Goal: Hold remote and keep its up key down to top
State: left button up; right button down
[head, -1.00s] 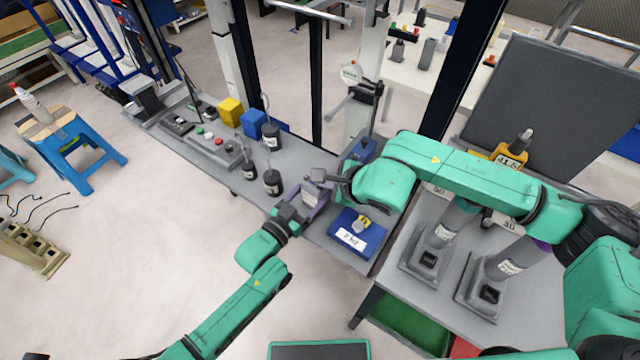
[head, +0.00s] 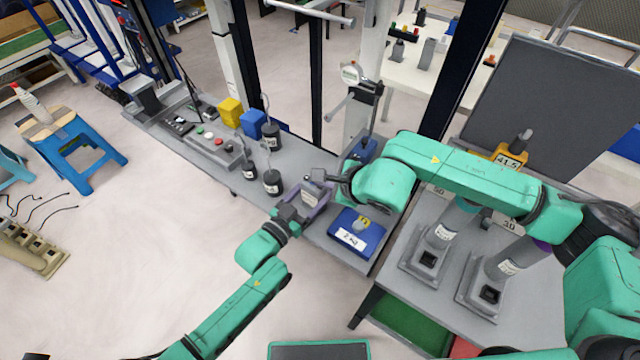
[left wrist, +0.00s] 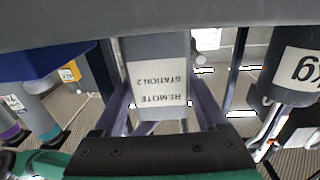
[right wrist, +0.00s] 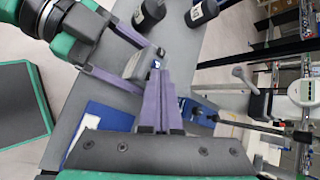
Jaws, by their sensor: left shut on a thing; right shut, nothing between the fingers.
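The grey remote (left wrist: 157,70), labelled "REMOTE STATION 2", is gripped between the purple fingers of my left gripper (left wrist: 165,105). In the head view the remote (head: 309,194) is above the bench near its right end, with my left gripper (head: 306,207) around it. My right gripper (head: 322,177) is shut and empty, its tips close to the remote's end. In the right wrist view the shut fingers (right wrist: 159,75) are beside the remote (right wrist: 138,64). The up key is not clear, and I cannot tell whether the fingertips touch it.
Several dark weights (head: 272,182) stand on the bench (head: 225,175), beside a control panel (head: 215,146). A column with a dial gauge (head: 351,73) rises behind. Grey stands (head: 428,258) are at right.

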dwell(0.8)
jog(key=shift+r, duration=0.7)
jog(key=shift+r, duration=0.1)
notch_tip(320, 180, up, 5)
jog(key=shift+f, duration=0.1)
dwell(0.5)
pick_arm(q)
jog(key=o, duration=1.4)
